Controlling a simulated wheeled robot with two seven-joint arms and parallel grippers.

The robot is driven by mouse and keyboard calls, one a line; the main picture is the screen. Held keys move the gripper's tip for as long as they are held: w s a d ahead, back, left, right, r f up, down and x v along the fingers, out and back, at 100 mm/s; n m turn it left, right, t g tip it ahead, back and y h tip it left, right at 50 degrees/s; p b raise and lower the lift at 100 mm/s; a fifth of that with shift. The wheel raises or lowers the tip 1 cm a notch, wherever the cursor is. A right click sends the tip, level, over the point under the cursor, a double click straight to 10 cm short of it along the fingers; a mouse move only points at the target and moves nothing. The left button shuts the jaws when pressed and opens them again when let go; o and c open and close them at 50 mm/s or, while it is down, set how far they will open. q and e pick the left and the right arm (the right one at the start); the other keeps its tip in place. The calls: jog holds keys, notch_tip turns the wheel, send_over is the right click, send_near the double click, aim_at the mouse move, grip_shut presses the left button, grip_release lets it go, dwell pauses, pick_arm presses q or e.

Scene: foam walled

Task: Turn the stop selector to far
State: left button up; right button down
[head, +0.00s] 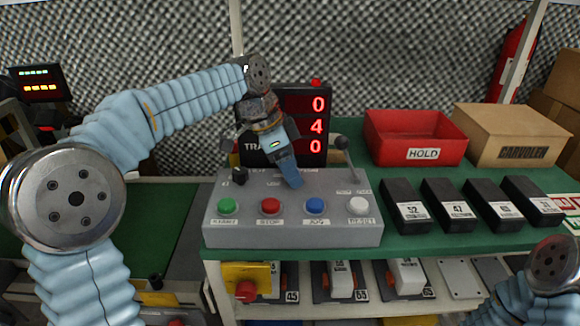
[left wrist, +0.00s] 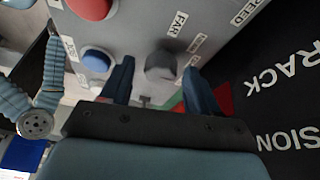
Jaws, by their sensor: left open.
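The stop selector (left wrist: 160,66) is a dark grey knob on the grey control box (head: 215,235). In the left wrist view it shows between my left gripper's two fingers, with the FAR label (left wrist: 180,24) and smaller labels beside it. I cannot tell which label the knob points to, or whether the fingers touch it. My left gripper (head: 292,182) is open and points down at the box top behind the red and blue buttons. In the head view it hides the selector. Only part of my right arm shows at the lower right; its gripper is out of view.
Green (head: 226,205), red (head: 270,205), blue (head: 315,205) and white (head: 358,204) buttons line the box front. A black knob (head: 239,175) sits at its left, a ball-topped lever (head: 342,144) at its right. A display (head: 306,125) stands behind. A red bin (head: 415,130) stands back right.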

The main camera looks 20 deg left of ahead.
pick_arm(q)
jog(key=shift+c, duration=0.4)
jog(key=c, duration=1)
jog(key=shift+o, duration=0.2)
jog(key=shift+n, duration=0.3)
jog(key=n+t, duration=0.1)
jog(key=n, duration=0.1)
jog(key=n+y, duration=0.1)
jog(key=n, duration=0.1)
jog(key=shift+s+d+t, duration=0.1)
jog(key=shift+d+t, duration=0.05)
jog(key=shift+t, duration=0.25)
jog(key=n, duration=0.2)
jog(key=n+y, duration=0.1)
jog(key=n, duration=0.2)
jog(key=shift+t+y+p, duration=0.3)
jog(key=shift+t+p, duration=0.1)
jog(key=n, duration=0.2)
jog(key=n+y, duration=0.1)
jog(key=n, duration=0.1)
jog(key=shift+d+y, duration=0.15)
jog(key=shift+y, duration=0.15)
jog(key=shift+n+y, duration=0.8)
jog(key=shift+n, duration=1.3)
